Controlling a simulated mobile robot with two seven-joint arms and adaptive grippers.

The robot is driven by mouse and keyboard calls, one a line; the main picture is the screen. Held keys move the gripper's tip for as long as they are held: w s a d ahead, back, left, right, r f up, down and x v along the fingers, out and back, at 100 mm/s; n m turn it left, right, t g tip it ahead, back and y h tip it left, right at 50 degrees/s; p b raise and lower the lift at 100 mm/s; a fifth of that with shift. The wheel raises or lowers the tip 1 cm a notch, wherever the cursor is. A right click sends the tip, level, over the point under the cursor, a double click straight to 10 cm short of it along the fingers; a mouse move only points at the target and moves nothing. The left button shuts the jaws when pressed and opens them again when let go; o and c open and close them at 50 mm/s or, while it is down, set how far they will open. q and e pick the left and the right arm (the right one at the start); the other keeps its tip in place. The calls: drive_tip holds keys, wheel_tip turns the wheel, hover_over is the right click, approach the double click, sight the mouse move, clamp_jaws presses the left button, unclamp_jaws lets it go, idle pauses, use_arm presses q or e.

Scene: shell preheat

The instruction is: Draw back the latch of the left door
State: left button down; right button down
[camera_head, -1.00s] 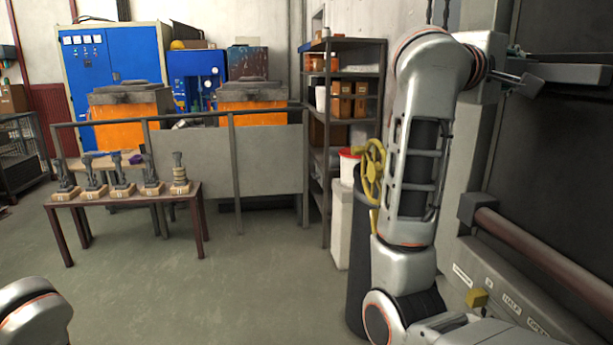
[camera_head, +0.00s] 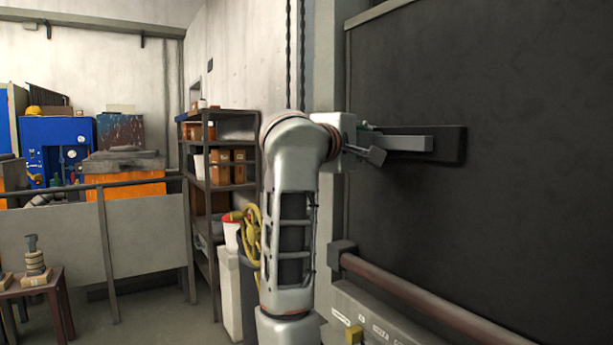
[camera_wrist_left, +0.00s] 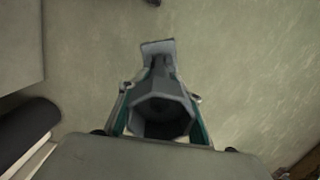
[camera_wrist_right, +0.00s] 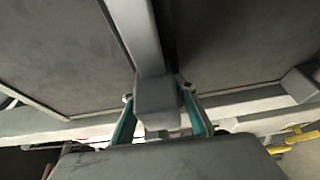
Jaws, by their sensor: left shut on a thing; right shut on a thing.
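The door is a large dark panel (camera_head: 520,150) filling the right of the head view. The latch, a grey bar (camera_head: 408,143), lies level across a dark plate on it. My right gripper (camera_head: 368,143) is at the bar's left end. In the right wrist view the right gripper (camera_wrist_right: 158,105) is shut on the block-shaped end of the grey bar (camera_wrist_right: 133,30). Part of that grip is hidden by the gripper body. My left gripper (camera_wrist_left: 160,105) shows only in the left wrist view. It is shut on a hollow grey many-sided piece (camera_wrist_left: 163,98) with a tab, above the floor.
A brown-red rail (camera_head: 430,300) runs across below the latch, over a grey labelled ledge with a yellow block (camera_head: 354,334). A railing panel (camera_head: 145,240) stands farther left.

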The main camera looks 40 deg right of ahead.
drive_tip(key=c, duration=1.8)
unclamp_jaws()
drive_tip(key=shift+s+d+f, duration=0.1)
drive_tip(key=shift+s, duration=0.1)
drive_tip(key=shift+o, duration=0.9)
drive_tip(key=shift+s, duration=0.15)
drive_tip(key=shift+a, duration=0.55)
drive_tip(key=v, duration=1.1)
